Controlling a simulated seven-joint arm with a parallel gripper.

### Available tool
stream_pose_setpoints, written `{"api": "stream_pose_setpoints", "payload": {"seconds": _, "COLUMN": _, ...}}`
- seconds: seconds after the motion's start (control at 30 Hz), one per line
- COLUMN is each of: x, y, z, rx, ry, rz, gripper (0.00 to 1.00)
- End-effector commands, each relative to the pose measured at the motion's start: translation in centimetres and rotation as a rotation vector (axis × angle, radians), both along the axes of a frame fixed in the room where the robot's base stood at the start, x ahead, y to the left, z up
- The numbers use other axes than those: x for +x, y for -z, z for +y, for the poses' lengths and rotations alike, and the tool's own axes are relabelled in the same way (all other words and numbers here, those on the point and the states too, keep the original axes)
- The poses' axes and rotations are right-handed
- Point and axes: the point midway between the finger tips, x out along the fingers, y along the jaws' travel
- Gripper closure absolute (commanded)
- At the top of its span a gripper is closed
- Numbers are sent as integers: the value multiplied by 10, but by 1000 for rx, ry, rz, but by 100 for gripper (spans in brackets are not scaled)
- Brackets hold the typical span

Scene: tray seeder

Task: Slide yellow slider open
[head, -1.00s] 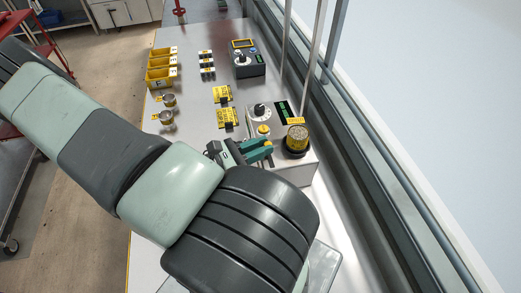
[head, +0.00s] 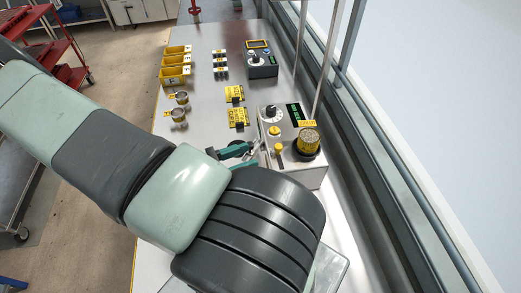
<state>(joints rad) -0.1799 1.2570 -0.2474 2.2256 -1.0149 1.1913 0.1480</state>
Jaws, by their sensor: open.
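The yellow slider, which I take to be the small yellow post (head: 279,150), stands at the front of the grey seeder unit (head: 297,172), just left of the seed jar (head: 307,142). A round yellow knob (head: 273,131) sits just behind it. My gripper (head: 253,153) has teal fingers and is open, a short way left of the yellow post and apart from it. My arm hides the gripper's near side and part of the unit's front. I cannot tell how far the slider is along its travel.
A dial (head: 271,110) and a green display (head: 294,112) are on the unit. Yellow label blocks (head: 237,118), small jars (head: 179,115) and yellow bins (head: 175,75) stand farther back left. A second control box (head: 261,66) is behind. Metal posts and a window edge bound the right.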

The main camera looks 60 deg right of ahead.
Motion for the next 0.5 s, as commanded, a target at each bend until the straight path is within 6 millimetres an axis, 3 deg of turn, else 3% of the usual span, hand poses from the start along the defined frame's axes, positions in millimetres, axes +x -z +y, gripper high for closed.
{"api": "stream_pose_setpoints", "payload": {"seconds": 0.2, "x": 15, "y": 0, "z": 25, "rx": -1, "ry": -1, "rz": -1, "gripper": 52}}
{"api": "stream_pose_setpoints", "payload": {"seconds": 0.5, "x": 17, "y": 0, "z": 30, "rx": 0, "ry": 1, "rz": 0, "gripper": 52}}
